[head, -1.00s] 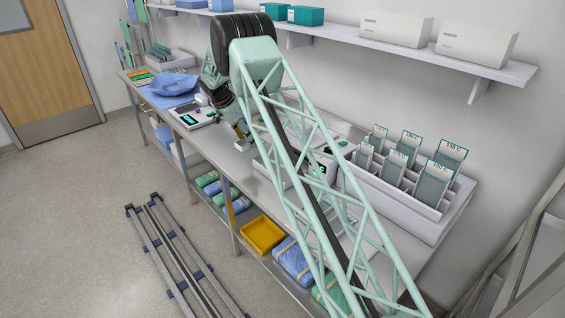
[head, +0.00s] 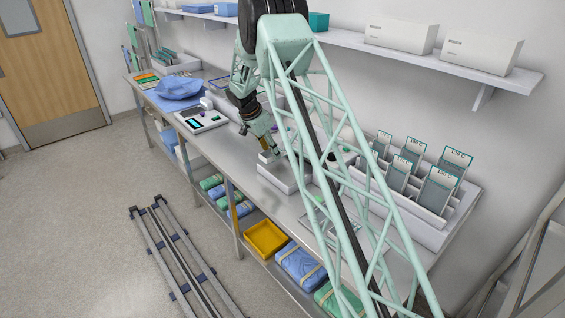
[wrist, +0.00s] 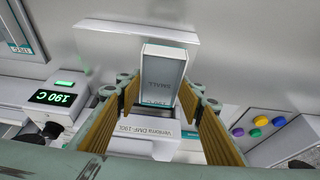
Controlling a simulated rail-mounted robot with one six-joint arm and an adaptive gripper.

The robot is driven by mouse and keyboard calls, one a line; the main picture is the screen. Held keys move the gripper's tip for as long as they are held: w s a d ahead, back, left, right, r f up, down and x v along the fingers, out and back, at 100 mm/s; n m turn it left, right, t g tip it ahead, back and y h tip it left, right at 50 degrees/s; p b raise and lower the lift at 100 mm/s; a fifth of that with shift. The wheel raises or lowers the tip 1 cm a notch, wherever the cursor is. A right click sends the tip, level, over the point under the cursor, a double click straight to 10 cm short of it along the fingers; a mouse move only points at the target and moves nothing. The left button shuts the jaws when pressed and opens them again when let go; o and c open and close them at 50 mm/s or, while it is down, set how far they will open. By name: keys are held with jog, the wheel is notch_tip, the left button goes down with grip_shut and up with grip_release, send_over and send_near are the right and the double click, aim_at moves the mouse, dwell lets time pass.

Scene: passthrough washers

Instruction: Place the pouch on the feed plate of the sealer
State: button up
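My gripper (wrist: 160,100) has ochre fingers on either side of a small grey-and-white pouch (wrist: 163,78) marked SMALL. The fingertips appear closed on its side edges. In the head view my gripper (head: 269,152) hangs tilted over the bench, above a low white unit (head: 272,178). My arm hides much of this area in the head view. I cannot clearly tell the feed plate apart.
A rack (head: 425,215) of temperature-labelled pouches stands at the bench's right rear. A device with a small screen (head: 203,121) and a blue cloth (head: 178,86) are at the left. In the wrist view, several coloured round caps (wrist: 260,121) are at the right. A wall shelf (head: 480,75) runs above.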

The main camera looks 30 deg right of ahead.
jog(key=s+d, duration=0.2)
jog(key=s, duration=0.1)
jog(key=s+d, duration=0.1)
jog(key=shift+s+d+f, duration=0.25)
jog(key=shift+f, duration=0.15)
jog(key=shift+f+p, duration=0.5)
jog(key=shift+f, duration=1.1)
jog(key=shift+f, duration=0.15)
jog(key=o, duration=0.6)
